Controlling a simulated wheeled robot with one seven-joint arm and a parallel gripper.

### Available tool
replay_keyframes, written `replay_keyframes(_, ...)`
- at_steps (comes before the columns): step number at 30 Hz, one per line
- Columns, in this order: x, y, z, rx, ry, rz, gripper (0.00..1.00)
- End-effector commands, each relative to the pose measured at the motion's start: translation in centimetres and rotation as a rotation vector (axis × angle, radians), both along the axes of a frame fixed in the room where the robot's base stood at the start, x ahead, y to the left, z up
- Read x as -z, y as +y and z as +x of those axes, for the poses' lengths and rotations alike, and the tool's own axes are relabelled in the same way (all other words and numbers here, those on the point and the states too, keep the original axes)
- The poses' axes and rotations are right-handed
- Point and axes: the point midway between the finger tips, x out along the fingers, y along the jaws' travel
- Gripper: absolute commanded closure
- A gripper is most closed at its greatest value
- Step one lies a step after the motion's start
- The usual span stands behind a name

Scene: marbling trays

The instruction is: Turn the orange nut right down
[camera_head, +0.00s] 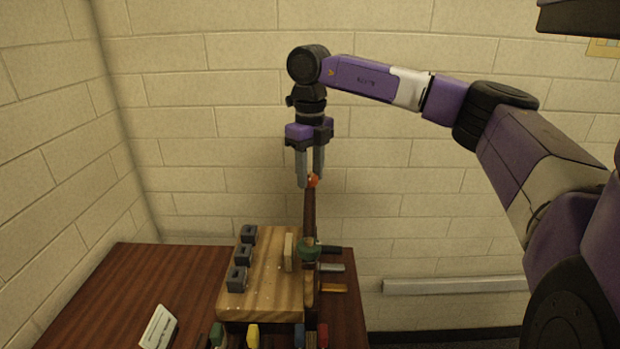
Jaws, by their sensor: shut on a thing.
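The orange nut (313,181) is small and round. It sits at the top end of a tall dark brown upright post (309,215). My gripper (309,182) points straight down from above, with its two grey fingers shut on the orange nut. The fingers hide part of the nut, so I cannot tell how it sits on any thread.
A wooden board (268,290) with several dark blocks (243,256) and a pale upright piece (289,252) lies on the brown table (110,290). Handled tools (331,268) lie right of the post. A white card (158,328) stands front left. A block wall is behind.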

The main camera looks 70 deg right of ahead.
Motion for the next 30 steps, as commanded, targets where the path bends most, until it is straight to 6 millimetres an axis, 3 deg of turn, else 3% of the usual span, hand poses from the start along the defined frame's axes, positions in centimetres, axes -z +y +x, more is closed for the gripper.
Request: replay_keyframes(30, -0.36, -0.09, 0.13, -0.964, -0.003, -0.005, 1.00)
